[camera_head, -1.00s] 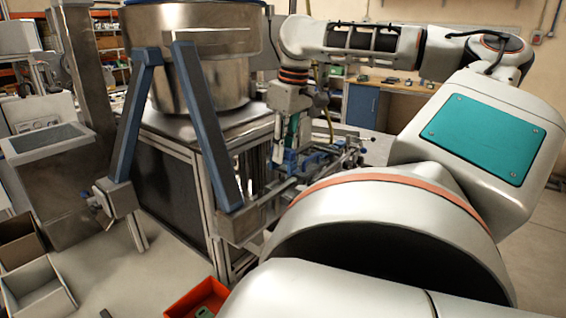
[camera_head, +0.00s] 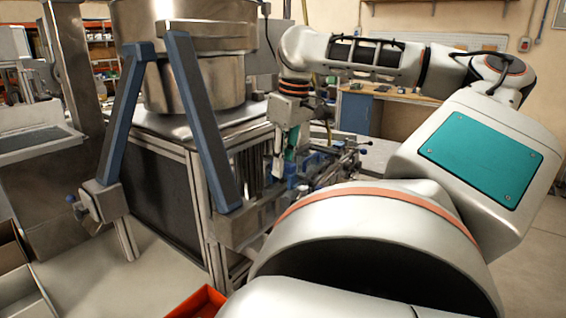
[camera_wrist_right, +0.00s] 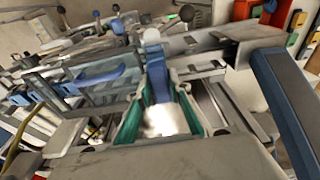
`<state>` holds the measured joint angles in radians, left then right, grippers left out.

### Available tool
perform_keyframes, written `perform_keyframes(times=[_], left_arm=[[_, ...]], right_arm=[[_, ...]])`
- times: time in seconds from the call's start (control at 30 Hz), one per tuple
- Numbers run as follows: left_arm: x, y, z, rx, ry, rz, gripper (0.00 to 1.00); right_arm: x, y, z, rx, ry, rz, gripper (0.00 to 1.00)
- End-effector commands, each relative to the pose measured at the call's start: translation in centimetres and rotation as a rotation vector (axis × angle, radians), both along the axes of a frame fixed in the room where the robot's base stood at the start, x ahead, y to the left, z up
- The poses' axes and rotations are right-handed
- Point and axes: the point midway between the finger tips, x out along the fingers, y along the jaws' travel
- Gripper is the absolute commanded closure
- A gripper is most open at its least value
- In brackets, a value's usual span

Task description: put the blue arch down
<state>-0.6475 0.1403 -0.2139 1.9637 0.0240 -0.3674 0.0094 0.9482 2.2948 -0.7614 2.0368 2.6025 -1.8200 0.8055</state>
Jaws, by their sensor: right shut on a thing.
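My right gripper (camera_head: 290,148) shows near the middle of the head view, pointing down beside the metal-framed machine. In the right wrist view its green-lined fingers (camera_wrist_right: 165,112) are shut around a blue piece, which I take to be the blue arch (camera_wrist_right: 158,82). Only a narrow upright part of it shows between the fingers, and a bright glare covers its lower part. In the head view the held piece is too small to tell apart from the blue fittings behind it. My left gripper is not in view.
A steel vessel (camera_head: 208,82) stands on the framed machine, with blue slanted posts (camera_head: 200,120) in front. Blue fittings and rails (camera_head: 335,168) lie close to the right gripper. An orange-red bin (camera_head: 197,303) is at the bottom. A workbench (camera_head: 395,98) stands behind; floor shows at right.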

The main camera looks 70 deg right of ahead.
Motion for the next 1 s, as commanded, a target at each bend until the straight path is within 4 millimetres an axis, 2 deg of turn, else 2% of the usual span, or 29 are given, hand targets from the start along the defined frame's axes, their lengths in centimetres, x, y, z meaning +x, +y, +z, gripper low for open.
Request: perform_keyframes(times=[0.4,0.43,0.5,0.87,1.0], left_arm=[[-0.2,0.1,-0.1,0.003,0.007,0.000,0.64],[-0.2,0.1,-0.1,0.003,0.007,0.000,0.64],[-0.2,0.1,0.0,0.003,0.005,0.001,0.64],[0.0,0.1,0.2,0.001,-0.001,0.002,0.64],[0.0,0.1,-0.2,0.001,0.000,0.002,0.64]], right_arm=[[0.0,0.0,-0.9,-0.001,0.000,0.001,1.00],[0.0,0.0,-0.9,-0.001,0.001,0.000,0.76],[0.0,0.0,-0.9,-0.002,0.002,0.000,0.64],[0.0,0.0,-0.8,-0.001,0.000,-0.001,0.64],[0.1,0.0,0.1,-0.001,-0.002,0.000,0.64]])
